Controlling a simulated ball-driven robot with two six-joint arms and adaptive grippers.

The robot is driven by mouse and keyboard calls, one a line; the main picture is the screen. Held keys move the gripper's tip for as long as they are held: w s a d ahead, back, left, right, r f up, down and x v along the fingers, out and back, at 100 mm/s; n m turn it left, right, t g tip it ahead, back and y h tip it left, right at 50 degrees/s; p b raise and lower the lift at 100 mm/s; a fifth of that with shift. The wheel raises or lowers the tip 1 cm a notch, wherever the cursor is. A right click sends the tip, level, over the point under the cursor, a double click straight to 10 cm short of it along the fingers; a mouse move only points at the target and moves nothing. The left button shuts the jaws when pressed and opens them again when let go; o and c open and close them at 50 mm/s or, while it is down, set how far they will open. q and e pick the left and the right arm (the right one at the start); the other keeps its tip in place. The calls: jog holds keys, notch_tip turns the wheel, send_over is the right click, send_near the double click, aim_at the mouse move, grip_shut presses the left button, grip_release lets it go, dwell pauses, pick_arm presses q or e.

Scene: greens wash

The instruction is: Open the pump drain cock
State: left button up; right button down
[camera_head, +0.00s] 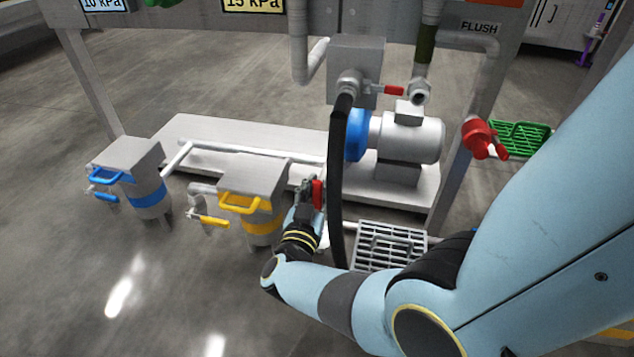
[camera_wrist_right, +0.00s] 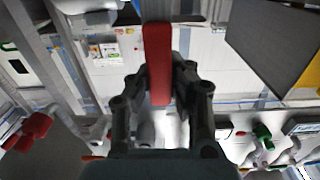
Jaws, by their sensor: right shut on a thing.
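My right gripper (camera_head: 308,192) reaches low in front of the pump, just left of the black hose. It is shut on a red lever handle (camera_head: 318,194), the pump drain cock's handle by its place below the pump. In the right wrist view the red handle (camera_wrist_right: 157,62) stands between the two dark fingers of the gripper (camera_wrist_right: 160,85). The cock's body is mostly hidden by the gripper and hose. The pump (camera_head: 410,137) has a blue front and sits on a grey plinth. My left gripper is not in view.
A black hose (camera_head: 338,185) hangs close beside my right gripper. A yellow-banded strainer (camera_head: 257,190) stands just left, a blue-banded one (camera_head: 140,180) farther left. A floor grate (camera_head: 390,243) lies to the right. A red valve (camera_head: 480,136) and green rack (camera_head: 520,137) are farther right.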

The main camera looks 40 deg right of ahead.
jog(key=shift+a, duration=0.15)
jog(key=c, duration=1.2)
grip_release()
jog(key=shift+w, duration=0.1)
jog(key=shift+o, duration=0.2)
